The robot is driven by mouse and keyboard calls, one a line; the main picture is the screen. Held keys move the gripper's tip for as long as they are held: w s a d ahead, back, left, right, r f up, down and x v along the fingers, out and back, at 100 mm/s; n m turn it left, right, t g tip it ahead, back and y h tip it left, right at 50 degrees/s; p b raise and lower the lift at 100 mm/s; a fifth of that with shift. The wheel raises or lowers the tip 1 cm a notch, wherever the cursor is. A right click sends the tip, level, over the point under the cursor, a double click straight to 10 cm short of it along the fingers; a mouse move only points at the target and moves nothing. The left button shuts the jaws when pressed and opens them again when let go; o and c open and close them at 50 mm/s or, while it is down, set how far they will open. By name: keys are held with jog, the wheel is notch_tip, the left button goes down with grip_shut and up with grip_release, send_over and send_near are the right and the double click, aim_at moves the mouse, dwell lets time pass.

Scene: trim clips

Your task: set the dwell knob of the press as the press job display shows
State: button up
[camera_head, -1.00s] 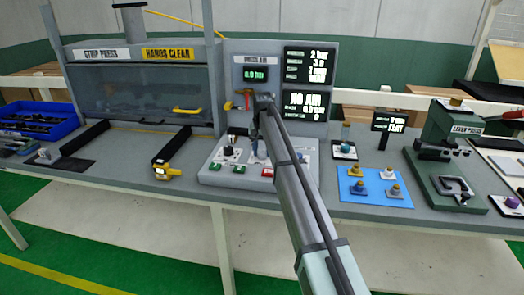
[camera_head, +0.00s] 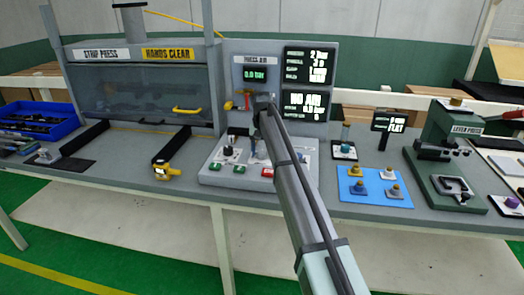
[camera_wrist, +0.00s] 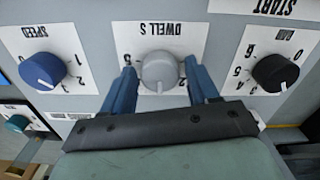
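The grey dwell knob (camera_wrist: 160,68) sits on its white "DWELL S" plate in the wrist view, which shows it upside down. Its white pointer mark points toward the bottom of that picture; the digit there is partly hidden. My gripper (camera_wrist: 159,76) is open, with one blue finger on each side of the knob and a visible gap to it on both sides. The press job display (camera_head: 310,66) seems to read 2 bar and 3 s in its upper lines; the lower lines are too small to read surely. In the head view my arm hides most of the dwell knob.
A blue speed knob (camera_wrist: 42,70) and a black bar knob (camera_wrist: 275,72) flank the dwell knob closely. Below the job display, another screen (camera_head: 303,105) reads "NO AIR". The air gauge (camera_head: 255,73) reads 0.0 bar. A red-handled valve (camera_head: 241,94) is near my arm.

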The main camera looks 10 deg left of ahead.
aim_at(262, 152)
jog(key=shift+o, duration=0.7)
notch_tip(262, 152, up, 14)
jog(key=shift+f, duration=0.15)
